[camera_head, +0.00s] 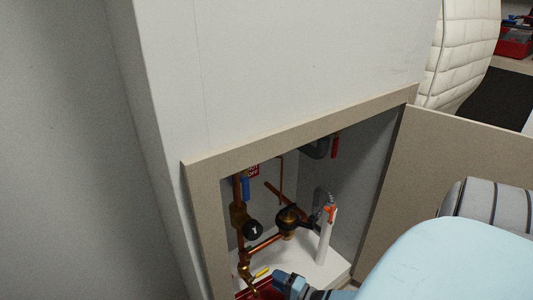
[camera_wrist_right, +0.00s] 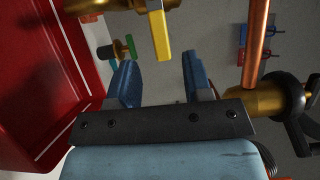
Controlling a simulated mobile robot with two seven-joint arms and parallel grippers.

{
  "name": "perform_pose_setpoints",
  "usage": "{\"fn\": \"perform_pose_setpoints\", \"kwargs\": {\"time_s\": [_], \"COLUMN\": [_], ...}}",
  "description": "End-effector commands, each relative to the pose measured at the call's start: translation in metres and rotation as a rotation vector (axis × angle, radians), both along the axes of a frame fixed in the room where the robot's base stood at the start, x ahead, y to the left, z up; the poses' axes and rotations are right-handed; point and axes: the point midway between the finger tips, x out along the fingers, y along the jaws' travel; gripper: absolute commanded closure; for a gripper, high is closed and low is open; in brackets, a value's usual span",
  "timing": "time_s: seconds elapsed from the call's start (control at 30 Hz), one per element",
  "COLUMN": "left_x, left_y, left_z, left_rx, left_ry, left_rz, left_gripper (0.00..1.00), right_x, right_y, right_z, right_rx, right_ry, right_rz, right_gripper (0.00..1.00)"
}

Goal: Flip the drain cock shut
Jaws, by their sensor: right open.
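The drain cock looks to be the small brass valve with a yellow lever (camera_head: 262,272), low in the open wall cabinet. In the right wrist view the yellow lever (camera_wrist_right: 162,42) hangs from the brass body (camera_wrist_right: 150,8), just beyond the fingertips and in line with the gap. My right gripper (camera_head: 280,276) is open and comes in from the lower right, close beside the lever. Its two blue fingers (camera_wrist_right: 160,72) stand apart with nothing between them, and I see no clear contact. My left gripper is not in view.
A red tray (camera_wrist_right: 38,90) lies under the valve. A copper pipe (camera_wrist_right: 257,45) and a black-knobbed brass fitting (camera_wrist_right: 262,99) are on the right in the wrist view. A white upright tube (camera_head: 327,238) stands inside. The cabinet door (camera_head: 440,160) is open to the right.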

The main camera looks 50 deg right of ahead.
Motion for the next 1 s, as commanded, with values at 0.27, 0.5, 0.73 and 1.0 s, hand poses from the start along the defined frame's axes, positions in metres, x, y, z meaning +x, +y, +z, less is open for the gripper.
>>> {"fn": "perform_pose_setpoints", "kwargs": {"time_s": [0.27,0.5,0.73,1.0], "left_x": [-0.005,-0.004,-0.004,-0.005], "left_y": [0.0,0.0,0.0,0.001], "left_z": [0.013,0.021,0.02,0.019], "left_rx": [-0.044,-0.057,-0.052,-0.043], "left_ry": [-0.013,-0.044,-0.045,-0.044], "left_rz": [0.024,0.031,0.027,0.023], "left_gripper": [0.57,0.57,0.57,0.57], "right_x": [-0.057,-0.075,-0.076,-0.076], "right_y": [-0.009,-0.012,-0.012,-0.012], "right_z": [0.001,0.0,0.0,0.0], "right_rx": [0.0,0.0,0.0,0.0], "right_ry": [0.001,-0.001,-0.001,-0.001], "right_rz": [0.001,0.001,0.001,0.001], "right_gripper": [0.54,0.54,0.54,0.54]}}
